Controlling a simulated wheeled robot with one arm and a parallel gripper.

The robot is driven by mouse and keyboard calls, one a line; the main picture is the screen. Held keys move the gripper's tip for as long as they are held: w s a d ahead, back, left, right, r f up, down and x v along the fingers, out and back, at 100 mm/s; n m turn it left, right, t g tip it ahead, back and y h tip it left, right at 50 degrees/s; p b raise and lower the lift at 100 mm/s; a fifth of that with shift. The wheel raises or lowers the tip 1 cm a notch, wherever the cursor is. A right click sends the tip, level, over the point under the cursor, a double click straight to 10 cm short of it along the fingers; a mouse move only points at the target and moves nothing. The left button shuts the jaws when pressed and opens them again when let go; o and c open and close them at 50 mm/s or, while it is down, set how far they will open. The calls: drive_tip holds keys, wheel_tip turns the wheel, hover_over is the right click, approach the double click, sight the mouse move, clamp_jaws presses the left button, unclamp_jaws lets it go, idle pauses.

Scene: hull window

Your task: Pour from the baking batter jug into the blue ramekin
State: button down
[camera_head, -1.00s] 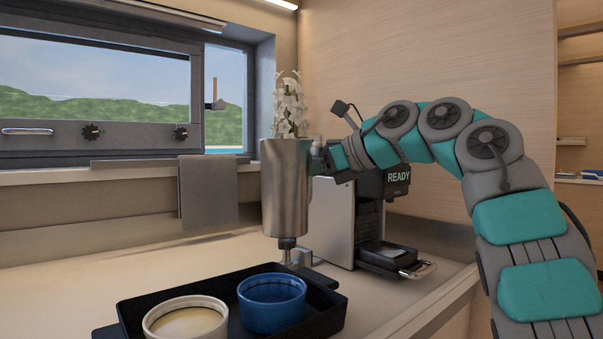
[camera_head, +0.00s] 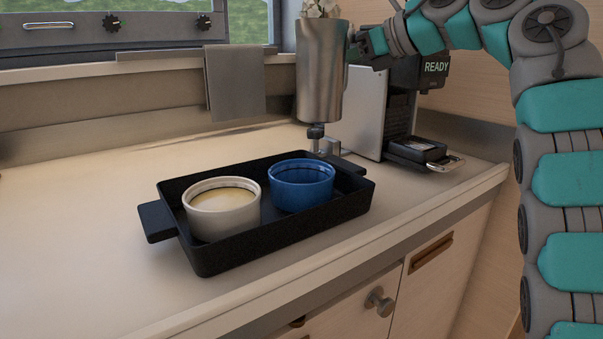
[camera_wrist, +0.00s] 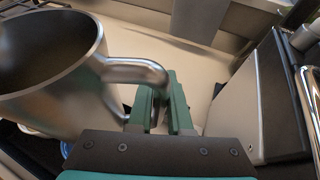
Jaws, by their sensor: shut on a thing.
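The steel jug (camera_head: 321,75) is upright, above the counter behind the tray in the head view. My gripper (camera_head: 362,42) is at its right side. The wrist view shows the jug (camera_wrist: 45,75) at left, with my gripper (camera_wrist: 163,95) shut on its handle. The jug's contents cannot be made out. The blue ramekin (camera_head: 302,187) stands in the right part of the black tray (camera_head: 275,236), in front of and below the jug. No filling is visible in it. A sliver of the blue ramekin (camera_wrist: 67,149) shows below the jug in the wrist view.
A cream ramekin (camera_head: 222,208) with pale filling stands left of the blue one. A machine reading READY (camera_head: 437,67) stands at the back right. A grey cloth (camera_head: 235,84) hangs below the window. White flowers (camera_head: 321,9) show behind the jug. The counter left of the tray is clear.

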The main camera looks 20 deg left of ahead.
idle(0.7)
wheel_tip(320, 180, down, 5)
drive_tip(key=b, duration=0.4)
drive_tip(key=shift+b, duration=0.35)
drive_tip(key=shift+r, duration=0.1)
idle(0.9)
drive_tip(key=shift+w+d+r+n+t+p, duration=0.1)
drive_tip(key=shift+w+r+n+t+p, duration=0.25)
drive_tip(key=shift+r+p, duration=0.25)
drive_tip(key=shift+w+d+r+n+t+p, duration=0.15)
drive_tip(key=shift+r+n+t+p, duration=0.1)
drive_tip(key=shift+r+n+p, duration=0.3)
drive_tip(key=shift+r, duration=0.15)
drive_tip(key=shift+w+r+n+t+p, duration=0.3)
drive_tip(key=shift+r+n+t+p, duration=0.2)
drive_tip(key=shift+r+n+p, duration=0.3)
